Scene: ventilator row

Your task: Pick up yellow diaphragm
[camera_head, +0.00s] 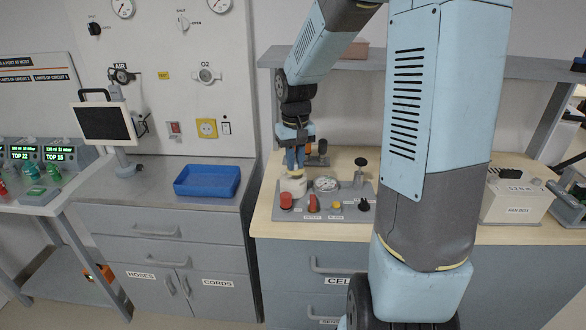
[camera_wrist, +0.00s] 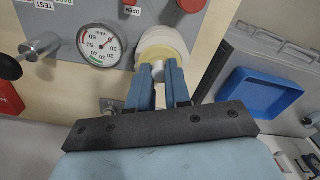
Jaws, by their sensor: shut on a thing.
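The pale yellow diaphragm (camera_wrist: 162,48) shows in the wrist view as a disc on the white round housing (camera_wrist: 153,37). My gripper (camera_wrist: 159,70) points down over it, with its two blue fingers shut on the small pale stub at the diaphragm's middle. In the head view my gripper (camera_head: 295,168) is directly above the white housing (camera_head: 292,187) on the grey test panel. The diaphragm is mostly hidden there by the fingers. I cannot tell whether it has lifted off the housing.
A pressure gauge (camera_head: 326,184), red knobs (camera_head: 313,203) and a black-topped post (camera_head: 359,171) stand close by on the panel. A blue tray (camera_head: 207,181) lies on the grey cabinet to the left. A white fan box (camera_head: 518,199) stands at right.

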